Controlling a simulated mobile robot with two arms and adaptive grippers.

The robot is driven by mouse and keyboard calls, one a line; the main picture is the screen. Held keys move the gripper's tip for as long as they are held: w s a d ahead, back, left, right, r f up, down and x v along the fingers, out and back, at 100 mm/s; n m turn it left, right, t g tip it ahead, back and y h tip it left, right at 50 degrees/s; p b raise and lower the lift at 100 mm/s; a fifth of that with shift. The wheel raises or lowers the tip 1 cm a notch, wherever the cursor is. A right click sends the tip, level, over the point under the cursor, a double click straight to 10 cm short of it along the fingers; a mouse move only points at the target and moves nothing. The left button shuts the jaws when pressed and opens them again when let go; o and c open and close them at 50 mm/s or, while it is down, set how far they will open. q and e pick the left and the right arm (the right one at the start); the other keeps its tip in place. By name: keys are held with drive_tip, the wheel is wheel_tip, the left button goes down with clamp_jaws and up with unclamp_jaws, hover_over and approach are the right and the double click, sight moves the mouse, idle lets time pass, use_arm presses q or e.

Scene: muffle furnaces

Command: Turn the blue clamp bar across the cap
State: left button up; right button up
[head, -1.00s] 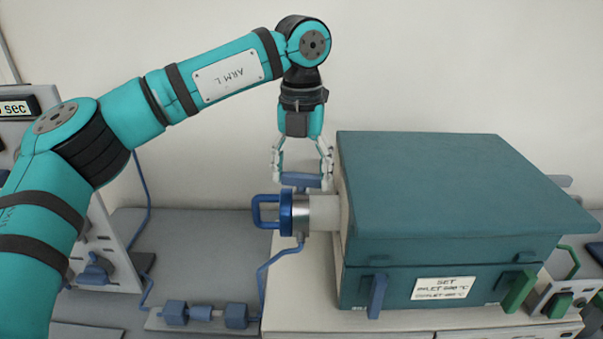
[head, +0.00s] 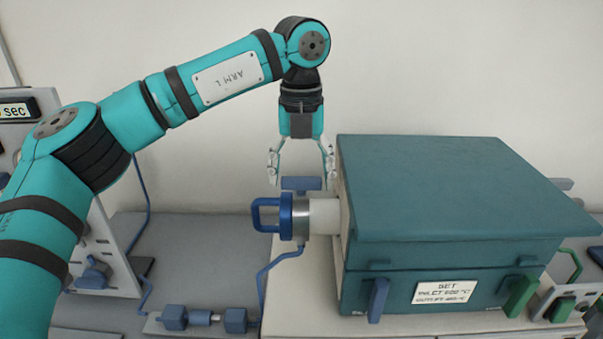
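The blue clamp bar (head: 301,184) is a short bar on top of the metal collar, beside the blue cap (head: 286,216) with its loop handle. The cap sits on the end of the white tube (head: 324,216) that comes out of the furnace's left side. My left gripper (head: 301,179) points straight down over the bar. Its fingers are spread, one on each side of the bar, with a gap at both ends. My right gripper is not in view.
The teal furnace (head: 460,200) stands right of the tube, with a blue lever (head: 377,300) and a green lever (head: 519,295) on its front. A blue hose (head: 266,272) runs below the cap to blue fittings (head: 174,317). A panel with a display (head: 15,110) stands at the far left.

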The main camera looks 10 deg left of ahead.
sight(301, 178)
use_arm(q)
drive_tip(key=shift+o, duration=1.3)
drive_tip(key=shift+f, duration=0.1)
wheel_tip(301, 178, up, 12)
